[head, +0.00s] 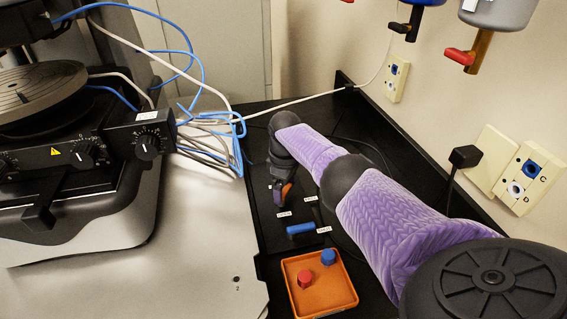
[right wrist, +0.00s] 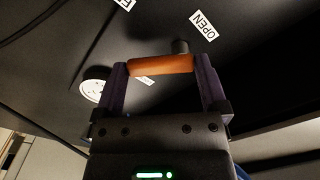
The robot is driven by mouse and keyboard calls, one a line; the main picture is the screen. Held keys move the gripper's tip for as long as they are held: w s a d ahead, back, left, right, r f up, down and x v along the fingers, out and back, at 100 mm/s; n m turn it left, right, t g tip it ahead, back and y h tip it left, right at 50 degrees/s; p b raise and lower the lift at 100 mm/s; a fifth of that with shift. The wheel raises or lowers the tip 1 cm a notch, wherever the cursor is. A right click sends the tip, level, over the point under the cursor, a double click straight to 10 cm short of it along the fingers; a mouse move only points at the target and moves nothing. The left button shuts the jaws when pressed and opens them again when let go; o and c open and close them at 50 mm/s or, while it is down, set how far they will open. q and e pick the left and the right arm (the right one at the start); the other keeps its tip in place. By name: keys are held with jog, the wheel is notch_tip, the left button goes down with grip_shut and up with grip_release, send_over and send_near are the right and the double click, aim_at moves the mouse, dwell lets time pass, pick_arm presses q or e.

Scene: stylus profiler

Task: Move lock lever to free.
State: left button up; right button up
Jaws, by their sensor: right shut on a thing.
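My right gripper (head: 284,190) reaches down over a black panel (head: 268,232) beside the instrument. In the right wrist view its two fingers (right wrist: 162,80) are shut on an orange-brown lever handle (right wrist: 160,65), which lies crosswise between them. The handle also shows partly in the head view (head: 287,190). A dark post (right wrist: 180,46) stands behind the handle, close to a white label reading OPEN (right wrist: 203,25). A blue lever (head: 301,229) lies on the same panel, nearer, apart from the gripper. I cannot read which lever is the lock lever. My left gripper is not in view.
An orange tray (head: 288,273) with a red knob (head: 305,279) and a blue knob (head: 328,257) sits just in front of the panel. The black instrument (head: 75,160) stands on the left. Blue and white cables (head: 215,125) lie behind. Wall outlets are on the right.

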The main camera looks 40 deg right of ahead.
jog(key=m+p, duration=0.1)
jog(key=m, duration=0.1)
jog(key=m+p, duration=0.1)
jog(key=m, duration=0.1)
jog(key=shift+s+r+m, duration=0.2)
jog(key=shift+s+m, duration=0.1)
jog(key=shift+s, duration=0.05)
jog(key=m+p, duration=0.2)
jog(key=m, duration=0.1)
jog(key=shift+s, duration=0.25)
jog(key=shift+s+m, duration=0.15)
jog(key=shift+m, duration=0.65)
jog(key=shift+f+m+p, duration=0.1)
jog(key=shift+m+p, duration=0.2)
jog(key=shift+p, duration=0.05)
